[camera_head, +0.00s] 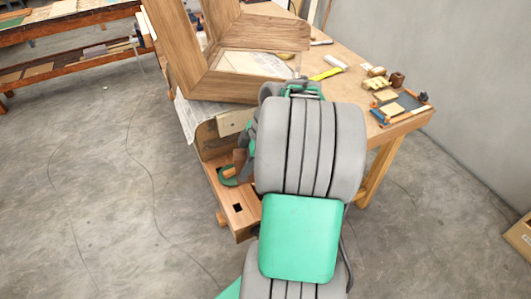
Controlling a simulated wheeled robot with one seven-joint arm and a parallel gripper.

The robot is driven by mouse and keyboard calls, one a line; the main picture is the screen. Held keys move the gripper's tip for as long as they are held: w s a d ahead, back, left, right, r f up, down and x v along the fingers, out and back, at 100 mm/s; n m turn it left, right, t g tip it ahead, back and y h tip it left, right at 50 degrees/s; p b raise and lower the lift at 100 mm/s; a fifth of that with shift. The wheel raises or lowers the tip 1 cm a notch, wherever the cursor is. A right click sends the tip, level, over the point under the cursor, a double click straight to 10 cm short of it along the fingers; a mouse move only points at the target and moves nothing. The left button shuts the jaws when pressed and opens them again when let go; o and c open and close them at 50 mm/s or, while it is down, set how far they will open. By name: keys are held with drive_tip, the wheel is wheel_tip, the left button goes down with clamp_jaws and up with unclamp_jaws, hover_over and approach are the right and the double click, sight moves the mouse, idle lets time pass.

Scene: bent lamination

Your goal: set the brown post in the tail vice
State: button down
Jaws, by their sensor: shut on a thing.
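The brown post (240,158) shows as a short dark brown piece just left of my arm, above the near end of the workbench. My gripper (247,150) is mostly hidden behind my grey and green arm; it is shut on the post. The wooden tail vice (243,219) is at the bench's near end, with a dark square hole in its top. The post is close to the vice in the picture; I cannot tell whether they touch.
A large wooden frame (250,35) stands on newspaper on the bench (345,55). A curved board (210,140) is behind the vice. Tools and small blocks lie at the bench's right end, including a yellow item (327,74). Floor left of the bench is open apart from thin cables.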

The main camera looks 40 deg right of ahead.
drive_tip(key=s+d+n+g, duration=0.1)
drive_tip(key=s+d+n, duration=0.2)
drive_tip(key=s+d, duration=0.15)
wheel_tip(320, 180, down, 5)
drive_tip(key=b, duration=0.3)
drive_tip(key=shift+w+d+r, duration=0.1)
drive_tip(key=shift+d+r, duration=0.05)
drive_tip(key=shift+b, duration=0.7)
idle(1.3)
drive_tip(key=shift+f+b, duration=1.6)
drive_tip(key=shift+b, duration=0.2)
idle(1.1)
drive_tip(key=c, duration=0.8)
unclamp_jaws()
drive_tip(key=shift+o, duration=0.4)
drive_tip(key=o, duration=0.3)
